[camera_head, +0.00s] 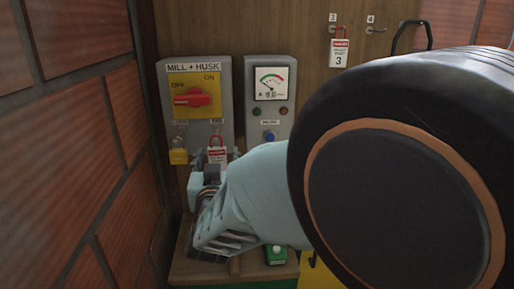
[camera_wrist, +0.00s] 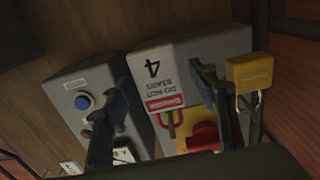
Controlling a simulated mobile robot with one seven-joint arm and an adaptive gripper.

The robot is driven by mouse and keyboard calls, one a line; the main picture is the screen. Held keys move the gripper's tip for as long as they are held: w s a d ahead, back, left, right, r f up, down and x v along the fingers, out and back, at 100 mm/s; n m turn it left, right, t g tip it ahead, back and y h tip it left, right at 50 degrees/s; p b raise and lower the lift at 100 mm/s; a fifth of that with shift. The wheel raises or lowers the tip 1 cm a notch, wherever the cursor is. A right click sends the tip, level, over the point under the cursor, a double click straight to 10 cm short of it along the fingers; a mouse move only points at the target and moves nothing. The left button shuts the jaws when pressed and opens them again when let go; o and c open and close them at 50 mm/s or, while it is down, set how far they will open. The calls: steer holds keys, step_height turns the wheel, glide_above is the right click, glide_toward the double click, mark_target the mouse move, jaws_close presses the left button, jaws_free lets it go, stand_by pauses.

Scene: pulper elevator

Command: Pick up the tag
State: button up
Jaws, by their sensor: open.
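A white and red tag marked 4 (camera_wrist: 160,82) hangs by a red loop on the MILL + HUSK switch box. In the wrist view it lies between my two fingers, with the picture roughly upside down. In the head view the same tag (camera_head: 217,155) shows just above my gripper (camera_head: 207,190), partly hidden. My gripper, also in the wrist view (camera_wrist: 160,80), is open, with one finger on each side of the tag. I cannot tell whether either finger touches it. A second tag marked 3 (camera_head: 338,53) hangs on a hook on the wooden board.
The switch box (camera_head: 166,113) has a red rotary switch (camera_head: 193,99) and a yellow padlock (camera_head: 179,155). A grey meter box (camera_head: 271,68) stands to its right. A brick wall (camera_head: 75,150) closes the left side.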

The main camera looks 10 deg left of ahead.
steer(key=shift+c, duration=0.6)
steer(key=c, duration=1)
steer(key=shift+r, duration=0.2)
